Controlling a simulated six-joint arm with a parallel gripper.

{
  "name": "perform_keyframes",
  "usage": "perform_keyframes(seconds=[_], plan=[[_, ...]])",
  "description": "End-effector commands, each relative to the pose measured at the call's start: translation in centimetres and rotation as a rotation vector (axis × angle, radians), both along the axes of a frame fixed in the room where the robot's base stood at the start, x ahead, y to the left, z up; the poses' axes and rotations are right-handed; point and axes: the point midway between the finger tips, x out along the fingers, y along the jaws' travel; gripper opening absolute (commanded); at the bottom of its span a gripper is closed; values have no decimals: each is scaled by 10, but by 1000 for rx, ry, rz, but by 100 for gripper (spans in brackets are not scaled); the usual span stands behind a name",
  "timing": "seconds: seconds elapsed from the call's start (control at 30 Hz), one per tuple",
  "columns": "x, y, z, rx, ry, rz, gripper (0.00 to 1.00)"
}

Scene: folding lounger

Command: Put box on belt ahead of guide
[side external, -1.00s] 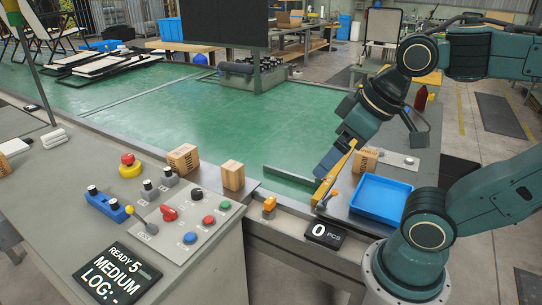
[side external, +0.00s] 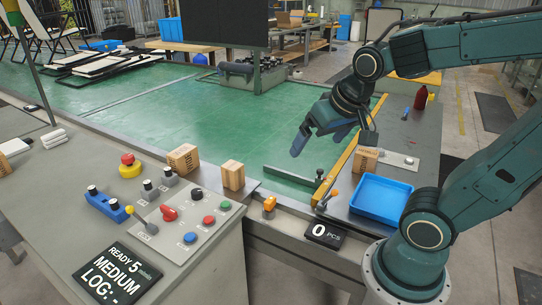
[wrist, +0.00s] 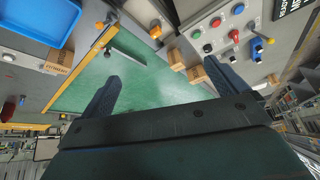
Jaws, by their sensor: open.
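Three brown boxes are in view. The guide (side external: 290,177), a dark bar, lies across the belt's near right corner. My gripper (side external: 320,138) is open and empty above the belt, beyond the guide. In the wrist view my gripper (wrist: 162,72) has belt between its fingers, with the third box (wrist: 58,57) off to the left.
A yellow rail (side external: 352,146) runs along the belt's right edge. A blue tray (side external: 381,197) and red bottle (side external: 421,98) are on the right table. The console holds buttons and switches. A dark panel (side external: 225,22) stands over the far belt.

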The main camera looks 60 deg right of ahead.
Motion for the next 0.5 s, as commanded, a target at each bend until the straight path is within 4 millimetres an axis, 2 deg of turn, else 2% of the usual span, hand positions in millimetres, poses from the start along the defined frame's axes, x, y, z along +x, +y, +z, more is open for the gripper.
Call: perform_keyframes(seconds=[0.2,0.5], plan=[[22,-50,-23,-27,-8,-287,98],[35,-122,-53,-117,-52,-627,98]])
